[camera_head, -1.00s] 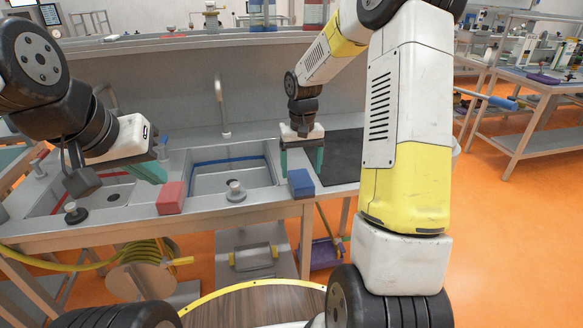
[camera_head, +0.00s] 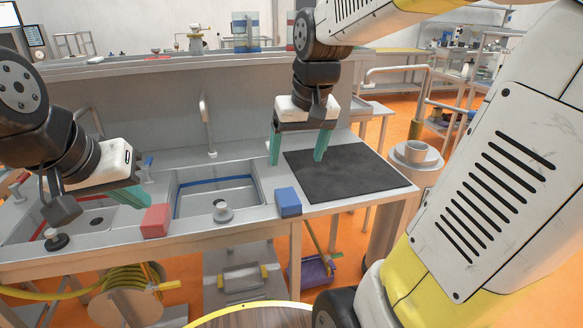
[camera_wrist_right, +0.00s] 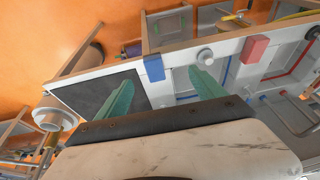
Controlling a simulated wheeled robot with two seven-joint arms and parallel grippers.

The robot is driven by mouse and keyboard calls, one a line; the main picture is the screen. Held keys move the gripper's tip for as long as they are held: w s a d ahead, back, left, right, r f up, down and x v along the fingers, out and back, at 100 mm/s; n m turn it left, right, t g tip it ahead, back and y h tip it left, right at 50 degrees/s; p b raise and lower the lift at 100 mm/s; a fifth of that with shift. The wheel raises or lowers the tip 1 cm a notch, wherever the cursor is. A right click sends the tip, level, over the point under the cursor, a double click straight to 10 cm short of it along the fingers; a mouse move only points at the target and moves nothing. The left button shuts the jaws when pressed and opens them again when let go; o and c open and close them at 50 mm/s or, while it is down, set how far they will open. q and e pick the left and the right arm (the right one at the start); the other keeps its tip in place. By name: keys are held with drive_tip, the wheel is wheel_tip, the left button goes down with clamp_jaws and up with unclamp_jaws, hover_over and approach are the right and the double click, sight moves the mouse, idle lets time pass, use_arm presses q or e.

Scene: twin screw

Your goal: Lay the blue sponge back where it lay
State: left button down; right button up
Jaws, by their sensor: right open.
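The blue sponge (camera_head: 288,202) lies on the counter's front strip, between the right sink basin and the black mat. It also shows in the right wrist view (camera_wrist_right: 154,67). My right gripper (camera_head: 298,161) is open and empty, raised above the counter behind the sponge. Its two teal fingers are well apart and clear of the sponge in the right wrist view (camera_wrist_right: 160,78). My left gripper (camera_head: 128,197) hangs over the left basin, left of the red sponge. Its teal fingers overlap in the picture, so their gap cannot be told.
A red sponge (camera_head: 156,221) lies on the front rim between the two basins. The black mat (camera_head: 350,176) is bare. A grey knob-like fitting (camera_head: 222,212) stands at the right basin (camera_head: 215,187). A tap (camera_head: 207,125) rises behind it.

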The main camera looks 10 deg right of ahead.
drive_tip(key=s+a+t+y, duration=0.1)
drive_tip(key=s+t, duration=0.1)
drive_tip(key=s, duration=0.8)
drive_tip(key=shift+r+t, duration=0.3)
